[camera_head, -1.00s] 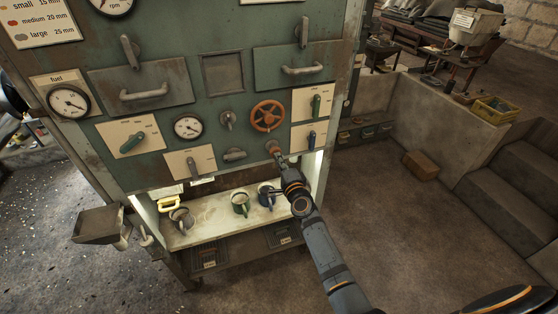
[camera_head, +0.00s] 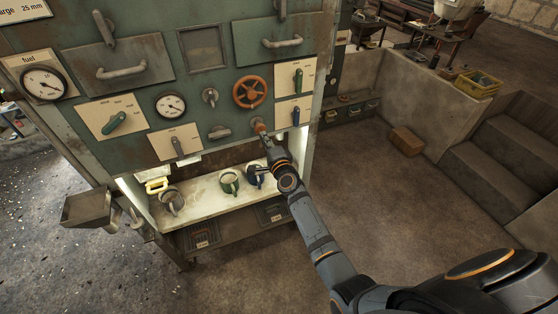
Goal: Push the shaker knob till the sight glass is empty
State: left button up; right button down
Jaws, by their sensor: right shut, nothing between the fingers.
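A small brown-orange knob (camera_head: 257,123), which I take to be the shaker knob, sits low on the right side of the green machine panel (camera_head: 140,85), below an orange handwheel. My right gripper (camera_head: 263,137) is shut and empty, with its fingertips at the knob. I cannot tell whether they press on it, and the gripper partly covers it. A dull grey framed window (camera_head: 203,48) in the upper panel may be the sight glass; no contents can be made out in it. My left gripper is not in view.
The orange handwheel (camera_head: 250,92), a grey lever (camera_head: 220,132) and green and blue switches surround the knob. Below, a lit shelf (camera_head: 205,199) holds several mugs; the dark blue mug (camera_head: 254,174) is close to my right arm. Open floor lies to the right.

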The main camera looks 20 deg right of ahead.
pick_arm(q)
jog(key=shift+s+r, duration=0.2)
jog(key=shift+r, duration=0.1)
pick_arm(e)
jog(key=s, duration=1)
jog(key=shift+d+r, duration=0.15)
jog(key=shift+d, duration=0.05)
jog(key=shift+s, duration=0.1)
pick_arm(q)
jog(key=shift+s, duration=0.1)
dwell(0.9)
